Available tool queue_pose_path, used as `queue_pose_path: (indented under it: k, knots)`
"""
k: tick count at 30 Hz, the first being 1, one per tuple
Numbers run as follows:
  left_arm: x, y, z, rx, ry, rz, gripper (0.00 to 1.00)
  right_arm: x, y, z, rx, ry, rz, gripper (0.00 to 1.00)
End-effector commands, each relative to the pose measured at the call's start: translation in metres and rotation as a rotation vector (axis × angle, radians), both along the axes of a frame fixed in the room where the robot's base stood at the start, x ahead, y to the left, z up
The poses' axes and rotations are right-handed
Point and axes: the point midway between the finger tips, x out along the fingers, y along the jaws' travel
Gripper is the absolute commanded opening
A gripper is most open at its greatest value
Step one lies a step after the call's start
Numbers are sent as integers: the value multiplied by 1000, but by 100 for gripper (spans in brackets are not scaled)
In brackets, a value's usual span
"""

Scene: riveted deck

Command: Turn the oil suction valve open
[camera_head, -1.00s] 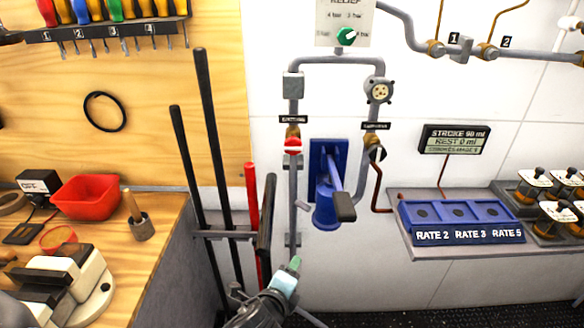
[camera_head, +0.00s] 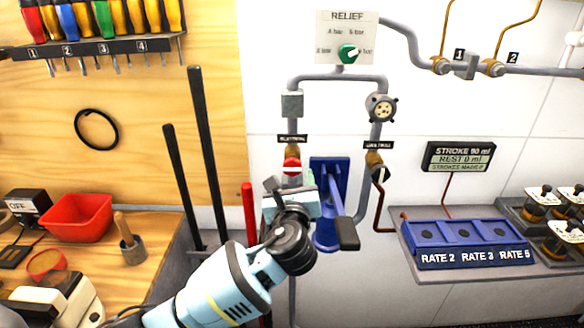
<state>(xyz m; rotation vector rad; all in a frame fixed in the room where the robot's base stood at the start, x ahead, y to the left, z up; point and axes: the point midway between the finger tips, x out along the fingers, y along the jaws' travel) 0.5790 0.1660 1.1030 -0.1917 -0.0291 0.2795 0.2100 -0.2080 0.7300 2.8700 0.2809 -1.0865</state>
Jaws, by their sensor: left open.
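A small valve with a red and white handle (camera_head: 291,165) sits on the left vertical pipe, under a black label (camera_head: 292,139) too small to read for sure. My left gripper (camera_head: 290,184) is just below and in front of this handle, pointing up at the wall. It is open, with nothing seen between its fingers. It hides the pipe below the handle, and I cannot tell whether it touches the handle. A second valve with a black and white handle (camera_head: 379,174) sits on the right pipe under another label. My right gripper is not in view.
A blue pump with a dark-ended lever (camera_head: 346,232) stands close right of my left gripper. Long black bars (camera_head: 208,150) and a red bar (camera_head: 249,205) stand to its left. A relief panel with a green knob (camera_head: 348,54) is above. A blue rate tray (camera_head: 465,233) is at right.

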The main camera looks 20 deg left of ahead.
Motion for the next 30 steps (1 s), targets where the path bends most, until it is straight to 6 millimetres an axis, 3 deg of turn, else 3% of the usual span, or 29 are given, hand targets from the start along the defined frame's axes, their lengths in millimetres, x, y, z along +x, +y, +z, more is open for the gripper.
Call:
queue_pose_path:
  k: [6, 12, 24, 30]
  knots:
    - [33, 10, 1, -1, 0, 2, 65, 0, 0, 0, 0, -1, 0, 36]
    - [50, 14, 1, -2, 0, 1, 65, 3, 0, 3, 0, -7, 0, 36]
    - [56, 16, 0, -4, 1, -1, 65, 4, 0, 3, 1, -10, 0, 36]
    - [56, 16, 0, -3, 1, -1, 38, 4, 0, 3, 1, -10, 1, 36]
